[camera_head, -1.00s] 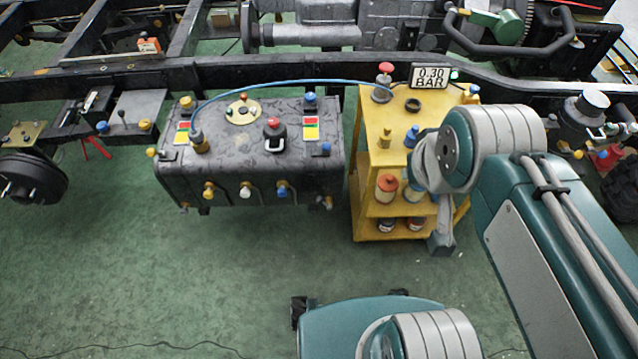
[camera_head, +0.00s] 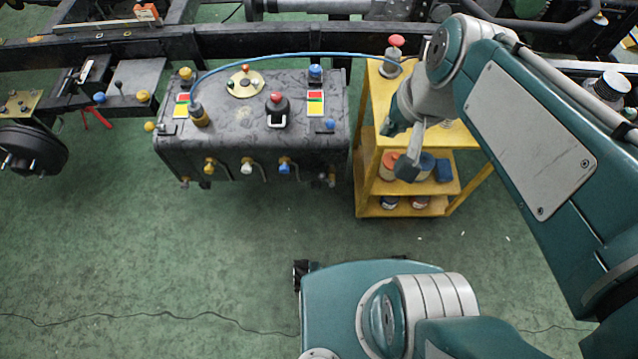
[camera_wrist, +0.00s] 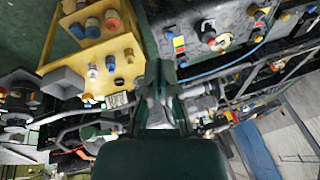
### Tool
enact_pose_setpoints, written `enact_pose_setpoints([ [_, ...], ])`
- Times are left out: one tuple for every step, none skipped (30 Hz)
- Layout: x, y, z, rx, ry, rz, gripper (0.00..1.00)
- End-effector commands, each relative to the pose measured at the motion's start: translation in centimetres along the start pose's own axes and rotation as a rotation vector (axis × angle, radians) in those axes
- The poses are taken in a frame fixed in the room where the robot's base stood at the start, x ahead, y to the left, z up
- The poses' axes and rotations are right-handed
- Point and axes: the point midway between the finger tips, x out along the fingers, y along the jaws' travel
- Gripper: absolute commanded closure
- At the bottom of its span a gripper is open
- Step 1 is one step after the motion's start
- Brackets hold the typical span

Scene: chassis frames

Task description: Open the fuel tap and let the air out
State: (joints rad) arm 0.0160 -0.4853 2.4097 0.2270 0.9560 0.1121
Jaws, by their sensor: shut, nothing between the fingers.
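The dark fuel tank (camera_head: 240,140) hangs at the left of centre in the head view. Yellow (camera_head: 209,166), white (camera_head: 246,168) and blue (camera_head: 284,168) taps line its front face; I cannot tell which is the fuel tap. Its top carries a round cream plate (camera_head: 245,84), a red-topped cap (camera_head: 276,108) and several coloured knobs. A blue hose (camera_head: 290,55) arches from a fitting (camera_head: 198,114) on the tank towards the cart. My gripper (camera_head: 401,150) is shut and empty before the yellow cart, right of the tank and apart from it. It also shows in the wrist view (camera_wrist: 159,80).
The yellow cart (camera_head: 376,190) stands right of the tank with bottles on its shelves. A red-topped fitting (camera_head: 394,55) stands on its top. Black chassis rails (camera_head: 230,46) run behind. A wheel hub (camera_head: 30,148) is at far left. Green floor (camera_head: 140,260) before the tank is clear.

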Motion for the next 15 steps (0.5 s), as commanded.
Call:
enact_pose_setpoints([
  [1.1,-0.6,-0.5,0.061,-0.057,-0.023,1.00],
  [1.7,-0.9,-0.8,0.100,-0.088,-0.039,1.00],
  [2.5,-1.4,-1.1,0.154,-0.131,-0.060,1.00],
  [3.1,-1.8,-1.4,0.193,-0.162,-0.075,1.00],
  [3.7,-2.2,-1.7,0.234,-0.192,-0.089,1.00],
  [4.6,-2.7,-2.0,0.287,-0.233,-0.108,1.00],
  [5.2,-3.0,-2.3,0.329,-0.265,-0.121,1.00],
  [5.8,-3.4,-2.6,0.369,-0.296,-0.133,1.00],
  [6.7,-3.8,-3.0,0.425,-0.335,-0.150,1.00],
  [7.4,-4.2,-3.3,0.466,-0.366,-0.161,1.00],
  [8.1,-4.5,-3.6,0.508,-0.397,-0.172,1.00],
  [9.0,-4.9,-3.9,0.563,-0.438,-0.185,1.00],
  [9.7,-5.2,-4.2,0.607,-0.467,-0.195,1.00],
  [10.5,-5.5,-4.5,0.648,-0.497,-0.205,1.00],
  [11.5,-5.8,-4.9,0.706,-0.538,-0.216,1.00],
])
